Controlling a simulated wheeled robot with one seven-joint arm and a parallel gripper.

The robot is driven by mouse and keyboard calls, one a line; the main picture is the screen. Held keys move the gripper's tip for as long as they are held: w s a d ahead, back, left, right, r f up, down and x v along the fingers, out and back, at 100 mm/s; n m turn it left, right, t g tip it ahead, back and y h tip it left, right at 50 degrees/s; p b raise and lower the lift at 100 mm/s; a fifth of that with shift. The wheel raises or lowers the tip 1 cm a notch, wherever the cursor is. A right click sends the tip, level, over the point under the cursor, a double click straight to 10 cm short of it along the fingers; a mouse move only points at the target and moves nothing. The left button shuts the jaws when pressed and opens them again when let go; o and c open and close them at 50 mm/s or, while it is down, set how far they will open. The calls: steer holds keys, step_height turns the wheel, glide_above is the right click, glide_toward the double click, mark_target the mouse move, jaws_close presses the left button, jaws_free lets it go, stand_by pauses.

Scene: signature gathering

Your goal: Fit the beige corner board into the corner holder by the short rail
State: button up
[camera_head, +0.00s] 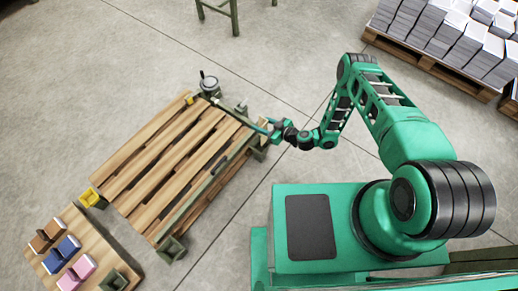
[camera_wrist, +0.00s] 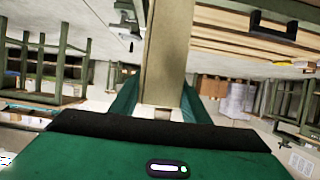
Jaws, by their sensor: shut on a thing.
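My gripper (camera_head: 272,129) is at the right side of the wooden pallet (camera_head: 165,160), at the left end of my arm. In the wrist view, a beige length, which looks like the beige corner board (camera_wrist: 166,60), runs up from between my green fingers (camera_wrist: 160,108). In the head view it is too small and thin to make out clearly. A dark green corner holder (camera_head: 172,249) stands at the pallet's bottom corner, and another (camera_head: 259,152) at its right corner. I cannot tell which is by the short rail.
A board (camera_head: 95,245) at the lower left carries brown (camera_head: 42,240), blue (camera_head: 62,252) and pink (camera_head: 76,272) pieces. A yellow piece (camera_head: 90,198) is at the pallet's left corner. A grey metal device (camera_head: 208,84) is at its top. Paper stacks (camera_head: 440,30) stand upper right.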

step_height(320, 180, down, 10)
stand_by(0.6)
steer(key=shift+s+f, duration=0.1)
steer(key=shift+f, duration=0.15)
steer(key=o, duration=1.3)
glide_toward(265, 137)
steer(key=r, duration=0.1)
steer(key=shift+a+r, duration=0.1)
steer(key=shift+a, duration=0.3)
